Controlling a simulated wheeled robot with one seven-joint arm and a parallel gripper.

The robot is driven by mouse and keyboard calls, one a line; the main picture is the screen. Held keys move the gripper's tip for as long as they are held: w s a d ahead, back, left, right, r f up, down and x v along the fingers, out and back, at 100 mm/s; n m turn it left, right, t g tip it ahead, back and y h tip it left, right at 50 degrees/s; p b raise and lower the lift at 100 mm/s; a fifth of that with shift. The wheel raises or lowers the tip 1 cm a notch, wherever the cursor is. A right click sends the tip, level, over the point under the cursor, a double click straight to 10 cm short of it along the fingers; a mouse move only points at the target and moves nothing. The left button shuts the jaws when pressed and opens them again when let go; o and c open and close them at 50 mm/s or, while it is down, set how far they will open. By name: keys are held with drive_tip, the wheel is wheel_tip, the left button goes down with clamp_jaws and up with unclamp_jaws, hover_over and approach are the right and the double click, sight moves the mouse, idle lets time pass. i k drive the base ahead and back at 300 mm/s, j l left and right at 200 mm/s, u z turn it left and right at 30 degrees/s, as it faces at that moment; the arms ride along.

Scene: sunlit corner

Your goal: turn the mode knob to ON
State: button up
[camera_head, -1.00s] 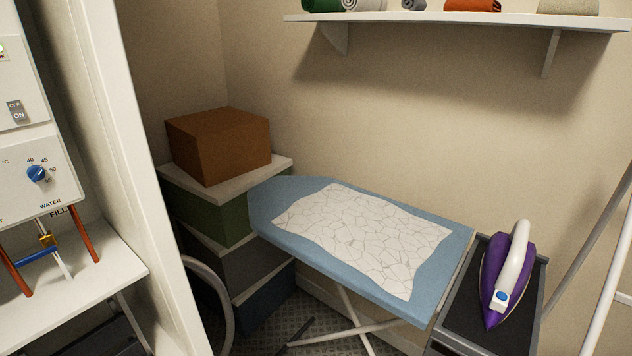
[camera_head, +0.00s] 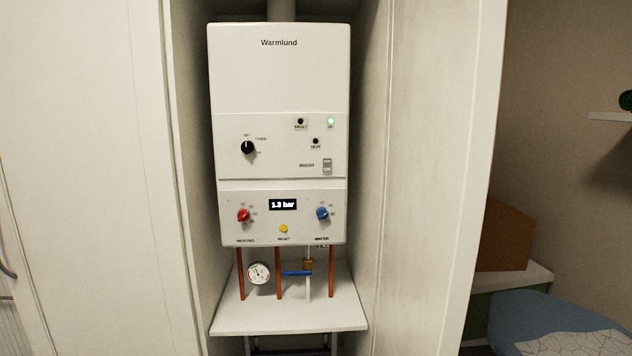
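The black mode knob (camera_head: 248,147) is on the left of the middle panel of the white wall boiler (camera_head: 279,75) marked Warmlund. Small labels sit above it and to its right; they are too small to read surely, and I cannot tell which one the knob points to. My gripper is not in view.
The lower panel holds a red knob (camera_head: 243,216), a blue knob (camera_head: 323,214), a yellow button (camera_head: 284,229) and a display (camera_head: 283,204) reading about 1.3 bar. Pipes and a gauge (camera_head: 258,273) hang above a white shelf (camera_head: 290,318). Cupboard walls flank the boiler closely.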

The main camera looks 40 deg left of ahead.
sight(248, 146)
drive_tip(key=u, duration=1.45)
